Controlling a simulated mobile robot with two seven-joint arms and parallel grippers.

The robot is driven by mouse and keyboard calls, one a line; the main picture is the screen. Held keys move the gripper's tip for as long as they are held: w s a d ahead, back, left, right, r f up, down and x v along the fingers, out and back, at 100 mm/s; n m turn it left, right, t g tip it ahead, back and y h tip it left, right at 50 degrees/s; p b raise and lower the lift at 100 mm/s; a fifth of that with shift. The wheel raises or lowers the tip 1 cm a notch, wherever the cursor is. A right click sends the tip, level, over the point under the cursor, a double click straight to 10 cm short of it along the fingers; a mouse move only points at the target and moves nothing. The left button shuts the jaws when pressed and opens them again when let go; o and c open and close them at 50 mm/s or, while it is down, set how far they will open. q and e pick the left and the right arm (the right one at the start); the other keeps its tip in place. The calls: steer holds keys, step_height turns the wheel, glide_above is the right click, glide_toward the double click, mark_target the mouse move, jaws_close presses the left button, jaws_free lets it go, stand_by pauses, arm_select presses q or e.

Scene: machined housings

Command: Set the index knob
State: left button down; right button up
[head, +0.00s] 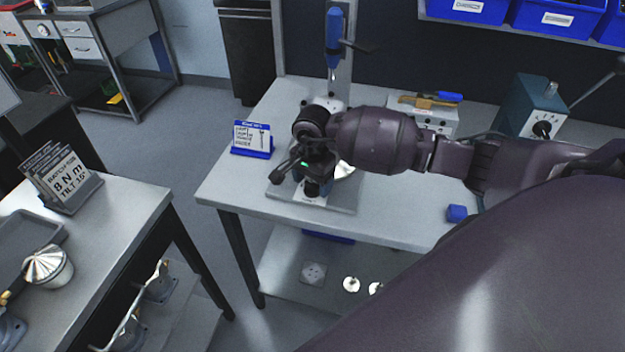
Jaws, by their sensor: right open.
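My right gripper (297,176) comes in from the right, low over a grey plate (343,197) on the workbench. It is dark, and its jaws are open. Just below it is a small fixture with a black knob (312,188) facing the front. The gripper and wrist cover most of this fixture, and I cannot tell whether the jaws touch the knob. A silver rounded part (345,170) shows partly behind the wrist. A grey-blue box (532,108) at the back right has a black dial (542,129) on its front. The left gripper is not in view.
A blue-based sign (252,139) stands at the bench's left edge. A blue driver (333,38) hangs on a post behind the gripper. A small blue block (456,213) lies near the front edge.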

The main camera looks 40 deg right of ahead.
steer(key=c, duration=0.9)
